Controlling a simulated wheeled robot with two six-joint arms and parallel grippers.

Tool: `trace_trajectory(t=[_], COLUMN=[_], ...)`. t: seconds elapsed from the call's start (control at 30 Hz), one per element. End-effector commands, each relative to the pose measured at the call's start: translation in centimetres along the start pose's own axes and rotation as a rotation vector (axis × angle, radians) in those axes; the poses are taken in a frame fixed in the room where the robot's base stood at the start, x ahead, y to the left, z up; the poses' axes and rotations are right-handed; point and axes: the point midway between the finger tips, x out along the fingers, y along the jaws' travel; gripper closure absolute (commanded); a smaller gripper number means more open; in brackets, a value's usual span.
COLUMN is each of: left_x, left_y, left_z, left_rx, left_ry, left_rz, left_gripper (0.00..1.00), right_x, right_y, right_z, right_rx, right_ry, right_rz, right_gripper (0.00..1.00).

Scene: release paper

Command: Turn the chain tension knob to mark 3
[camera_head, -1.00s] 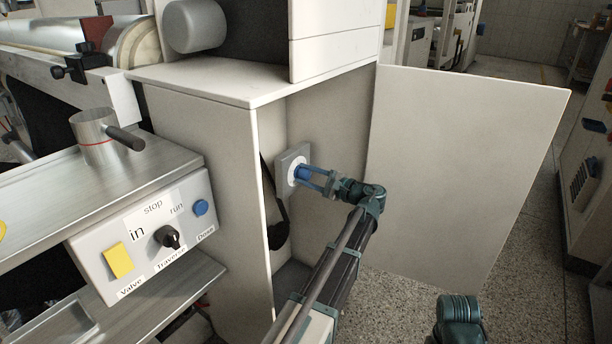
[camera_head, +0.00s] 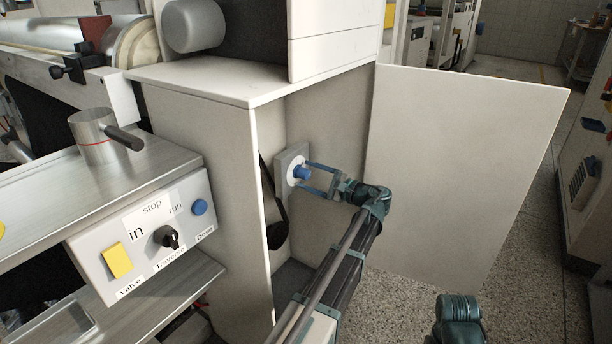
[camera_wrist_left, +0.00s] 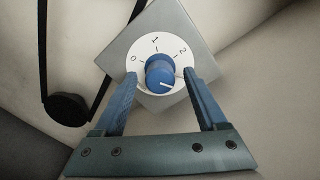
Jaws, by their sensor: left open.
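The blue chain tension knob (camera_head: 301,172) sits on a white dial on a grey square plate (camera_head: 282,180) inside the open cabinet. In the left wrist view the knob (camera_wrist_left: 160,70) has a white pointer line aimed right and slightly down, clockwise past the 2. The marks 0, 1 and 2 show on the dial (camera_wrist_left: 146,54); no 3 can be read, and the right-hand finger covers part of the dial's right edge. My left gripper (camera_head: 318,179) is open, its blue fingers on either side of the knob with gaps between. My right gripper is not visible.
The cabinet door (camera_head: 465,170) stands open to the right of my left arm. The cabinet's front-left panel (camera_head: 215,150) is close on the left. A dark belt and pulley (camera_wrist_left: 66,108) lie beside the plate. A control box (camera_head: 150,235) stands at the left.

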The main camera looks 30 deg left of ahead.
Motion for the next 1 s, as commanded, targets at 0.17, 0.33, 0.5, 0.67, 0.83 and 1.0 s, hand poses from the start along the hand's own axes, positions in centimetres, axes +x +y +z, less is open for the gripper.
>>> trace_trajectory(t=[0.17, 0.33, 0.5, 0.67, 0.83, 1.0], left_x=[-4.0, -7.6, -10.3, -11.8, -12.3, -12.3], left_y=[0.0, 0.0, 0.0, 0.0, 0.0, 0.0], left_z=[0.0, -0.1, -0.1, 0.0, 0.0, 0.0], left_rx=[0.000, 0.000, 0.000, 0.000, 0.000, 0.000], left_ry=[0.004, 0.004, 0.002, 0.001, 0.000, 0.000], left_rz=[-0.003, -0.002, -0.001, 0.000, 0.000, 0.000], left_gripper=[0.26, 0.26, 0.26, 0.26, 0.26, 0.26], right_x=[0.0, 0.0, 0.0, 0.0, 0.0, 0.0], right_y=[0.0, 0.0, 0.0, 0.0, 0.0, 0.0], right_z=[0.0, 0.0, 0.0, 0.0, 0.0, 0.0], right_rx=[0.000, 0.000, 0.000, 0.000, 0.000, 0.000], right_ry=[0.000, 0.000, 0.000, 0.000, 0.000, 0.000], right_rz=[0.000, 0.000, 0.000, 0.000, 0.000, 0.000], right_gripper=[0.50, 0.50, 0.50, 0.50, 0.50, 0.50])
